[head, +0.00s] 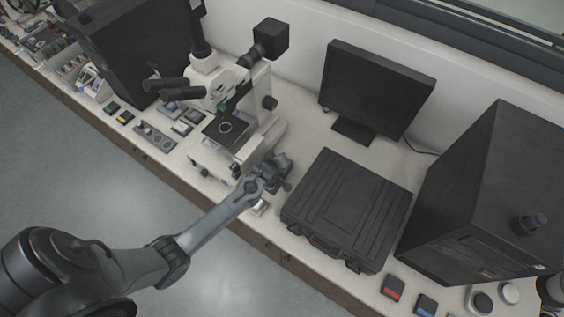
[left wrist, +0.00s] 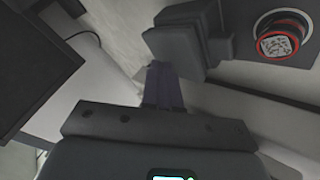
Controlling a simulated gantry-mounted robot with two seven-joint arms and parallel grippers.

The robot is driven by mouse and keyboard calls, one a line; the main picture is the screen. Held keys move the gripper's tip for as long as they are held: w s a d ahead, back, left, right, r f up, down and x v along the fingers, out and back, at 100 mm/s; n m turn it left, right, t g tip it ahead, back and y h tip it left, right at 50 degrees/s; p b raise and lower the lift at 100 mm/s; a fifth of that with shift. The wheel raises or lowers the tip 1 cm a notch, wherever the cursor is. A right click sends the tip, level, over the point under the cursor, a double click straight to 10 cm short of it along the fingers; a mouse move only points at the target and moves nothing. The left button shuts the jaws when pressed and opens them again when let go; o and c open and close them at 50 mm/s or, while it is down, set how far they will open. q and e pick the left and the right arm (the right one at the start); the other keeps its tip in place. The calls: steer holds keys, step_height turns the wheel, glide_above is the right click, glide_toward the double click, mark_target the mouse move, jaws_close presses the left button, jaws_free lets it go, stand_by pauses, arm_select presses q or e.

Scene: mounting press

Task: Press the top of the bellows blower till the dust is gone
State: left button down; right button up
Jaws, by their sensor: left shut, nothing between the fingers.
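I cannot clearly make out the bellows blower or any dust. My left gripper (head: 280,172) is shut and empty, over the bench between the microscope (head: 235,110) and the black case (head: 345,205). In the left wrist view its dark closed fingers (left wrist: 163,88) show at the middle. A dark blocky part (left wrist: 185,40) lies beyond them, and a round red-rimmed piece with a speckled face (left wrist: 280,42) is at upper right. A small pale object (head: 259,207) is partly hidden below the left gripper in the head view. My right gripper is not in view.
A monitor (head: 376,88) stands behind the case. A large dark cabinet (head: 490,190) is at right, with red and blue pieces (head: 393,287) in front. Small trays and boxes (head: 155,134) lie left of the microscope. The floor (head: 70,180) is clear.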

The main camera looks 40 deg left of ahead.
arm_select(q)
steer(key=shift+f+b, duration=0.35)
steer(key=shift+f, duration=0.2)
steer(key=shift+r, duration=0.1)
stand_by(0.6)
steer(key=shift+r+p, duration=0.55)
steer(key=shift+p, duration=0.2)
steer(key=shift+r+p, duration=0.55)
steer(key=shift+r, duration=0.2)
step_height(320, 180, up, 5)
steer(key=p, duration=0.5)
steer(key=shift+f, duration=0.15)
